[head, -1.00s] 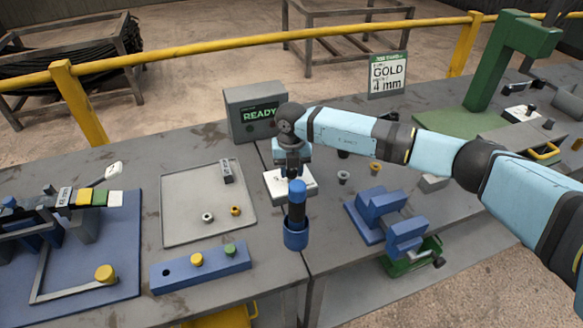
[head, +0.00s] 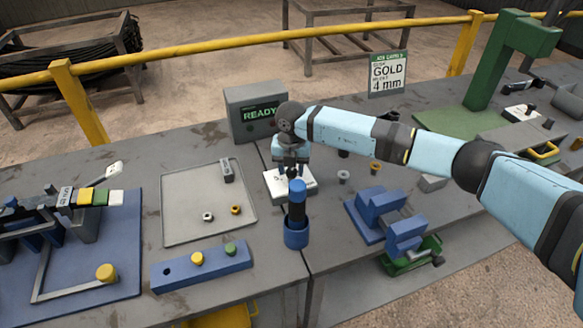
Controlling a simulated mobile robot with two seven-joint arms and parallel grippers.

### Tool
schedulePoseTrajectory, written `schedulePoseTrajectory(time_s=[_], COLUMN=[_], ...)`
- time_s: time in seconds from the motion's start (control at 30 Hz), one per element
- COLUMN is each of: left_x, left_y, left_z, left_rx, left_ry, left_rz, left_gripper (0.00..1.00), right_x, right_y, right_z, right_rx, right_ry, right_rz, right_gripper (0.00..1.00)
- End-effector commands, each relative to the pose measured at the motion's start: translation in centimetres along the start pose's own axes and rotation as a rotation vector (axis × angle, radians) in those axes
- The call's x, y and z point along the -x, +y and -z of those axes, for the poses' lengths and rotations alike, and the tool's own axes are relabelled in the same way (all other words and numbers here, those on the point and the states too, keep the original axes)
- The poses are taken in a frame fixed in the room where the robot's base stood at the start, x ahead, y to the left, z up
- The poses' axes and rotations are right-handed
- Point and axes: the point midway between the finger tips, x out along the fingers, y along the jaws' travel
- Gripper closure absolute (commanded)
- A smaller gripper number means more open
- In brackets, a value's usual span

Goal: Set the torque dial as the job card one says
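The job card (head: 388,74) stands upright at the back of the bench and reads "GOLD" and "4 mm"; its smaller print is too small to read surely. A white box (head: 272,186) sits mid-bench, under my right gripper (head: 291,172). I take it for the torque dial's base. The dial itself and its markings are mostly hidden by the gripper and by a blue-capped dark tool in front. The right gripper points down at the box top, with something dark between its fingers; whether it grips is unclear. My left gripper is not in view.
A grey display (head: 252,114) reading "READY" stands behind the gripper. The blue-capped tool (head: 297,205) stands in a blue holder just in front. A grey tray (head: 185,190) with small parts lies left, and a blue vise (head: 385,213) sits right.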

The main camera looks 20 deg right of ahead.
Motion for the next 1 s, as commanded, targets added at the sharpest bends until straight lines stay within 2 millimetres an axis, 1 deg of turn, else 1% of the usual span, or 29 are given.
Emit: schedulePoseTrajectory(time_s=[0.03, 0.07, 0.33, 0.47, 0.57, 0.9, 1.0], left_x=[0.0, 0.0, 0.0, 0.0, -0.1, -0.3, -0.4], left_y=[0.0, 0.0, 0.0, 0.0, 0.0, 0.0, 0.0], left_z=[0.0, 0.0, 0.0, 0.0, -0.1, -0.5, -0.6], left_rx=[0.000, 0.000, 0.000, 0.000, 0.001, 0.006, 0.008], left_ry=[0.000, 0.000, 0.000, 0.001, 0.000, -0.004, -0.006], left_rz=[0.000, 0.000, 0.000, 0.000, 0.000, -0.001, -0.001], left_gripper=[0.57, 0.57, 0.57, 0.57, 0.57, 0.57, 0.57], right_x=[0.1, 0.1, 0.0, 0.7, 2.2, 9.8, 11.6], right_y=[0.0, 0.0, 0.0, 0.0, 0.0, 0.0, 0.0], right_z=[-0.1, 0.0, 0.0, 0.0, 0.0, -0.1, 0.0], right_rx=[0.000, 0.000, 0.001, 0.002, 0.001, 0.002, 0.002], right_ry=[-0.001, -0.001, 0.001, 0.000, 0.000, -0.002, -0.002], right_rz=[-0.001, 0.000, 0.001, 0.000, -0.002, -0.002, -0.001], right_gripper=[0.46, 0.40, 0.39, 0.39, 0.39, 0.39, 0.39])
